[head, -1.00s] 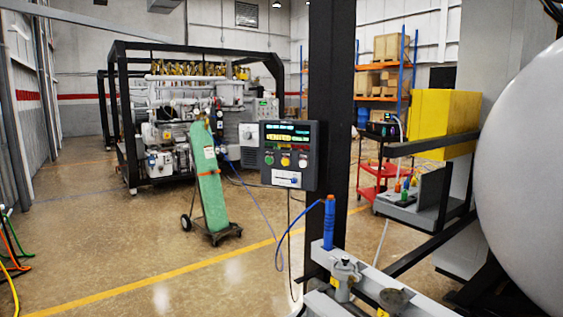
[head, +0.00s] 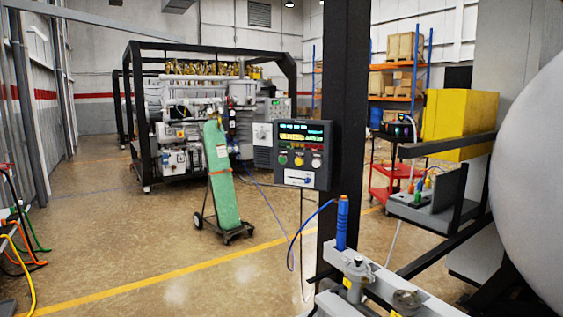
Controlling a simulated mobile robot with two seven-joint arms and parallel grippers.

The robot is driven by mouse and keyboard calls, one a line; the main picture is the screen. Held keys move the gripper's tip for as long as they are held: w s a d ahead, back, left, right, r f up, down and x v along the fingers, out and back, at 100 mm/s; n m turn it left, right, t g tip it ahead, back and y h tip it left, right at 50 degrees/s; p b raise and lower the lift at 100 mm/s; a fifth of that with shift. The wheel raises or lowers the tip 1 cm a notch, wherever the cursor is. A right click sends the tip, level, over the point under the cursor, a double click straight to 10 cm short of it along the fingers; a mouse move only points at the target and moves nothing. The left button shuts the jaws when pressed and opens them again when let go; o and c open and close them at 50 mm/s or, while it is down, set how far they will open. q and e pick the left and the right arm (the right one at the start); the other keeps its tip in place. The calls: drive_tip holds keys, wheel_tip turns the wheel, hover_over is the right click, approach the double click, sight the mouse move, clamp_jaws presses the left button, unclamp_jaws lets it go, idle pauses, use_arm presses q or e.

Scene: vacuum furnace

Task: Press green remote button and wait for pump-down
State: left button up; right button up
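A dark control box (head: 304,154) is mounted on the black column in the middle of the head view. Its lit screen (head: 302,132) shows green and yellow lines, too blurred to read now. Neither of my grippers is in view, and nothing touches the box.
A green gas cylinder (head: 222,180) on a wheeled cart stands left of the box. A framed pump skid (head: 200,110) is behind it. A blue-handled fitting (head: 342,222) and flange parts stand in front. A large pale vessel (head: 535,180) fills the right. The floor at left is mostly clear.

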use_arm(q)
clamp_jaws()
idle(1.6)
